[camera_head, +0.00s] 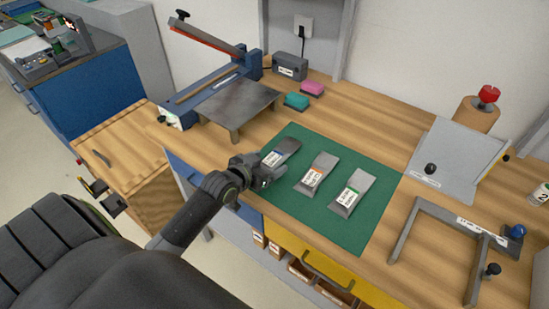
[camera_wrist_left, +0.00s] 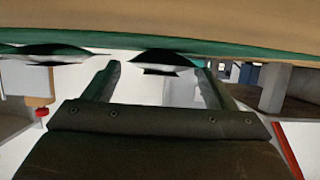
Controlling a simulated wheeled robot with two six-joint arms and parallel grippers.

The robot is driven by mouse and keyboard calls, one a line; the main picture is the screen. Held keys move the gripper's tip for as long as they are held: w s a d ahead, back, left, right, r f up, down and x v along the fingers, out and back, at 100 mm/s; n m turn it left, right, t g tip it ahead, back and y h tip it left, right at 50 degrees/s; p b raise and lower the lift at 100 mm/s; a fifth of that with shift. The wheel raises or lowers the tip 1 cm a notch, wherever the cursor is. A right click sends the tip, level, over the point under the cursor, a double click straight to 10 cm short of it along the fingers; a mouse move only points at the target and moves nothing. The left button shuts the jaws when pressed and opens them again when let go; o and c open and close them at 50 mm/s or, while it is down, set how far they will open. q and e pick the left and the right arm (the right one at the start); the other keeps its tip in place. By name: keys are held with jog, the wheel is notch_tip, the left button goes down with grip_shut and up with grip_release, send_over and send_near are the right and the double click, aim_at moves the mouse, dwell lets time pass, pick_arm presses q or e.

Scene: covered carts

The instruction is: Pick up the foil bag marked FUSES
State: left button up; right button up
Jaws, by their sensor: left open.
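Three silver foil bags lie in a row on a green mat (camera_head: 291,213). The left bag (camera_head: 288,146) has a blue-marked label, the middle bag (camera_head: 326,162) an orange-marked one and the right bag (camera_head: 361,182) a green-marked one. The label words are too small to read, so I cannot tell which says FUSES. My left gripper (camera_head: 266,172) is at the near end of the left bag, partly covering it. In the left wrist view, which looks upside down, its open fingers stand apart with one bag (camera_wrist_left: 168,57) between and beyond them. My right gripper is not in view.
A sealer with a red-edged lever (camera_head: 207,40) and a grey plate stand behind left. Teal (camera_head: 296,101) and pink (camera_head: 312,87) blocks lie behind the mat. Bare wood lies between.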

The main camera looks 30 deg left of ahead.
pick_arm(q)
jog(key=shift+x, duration=0.8)
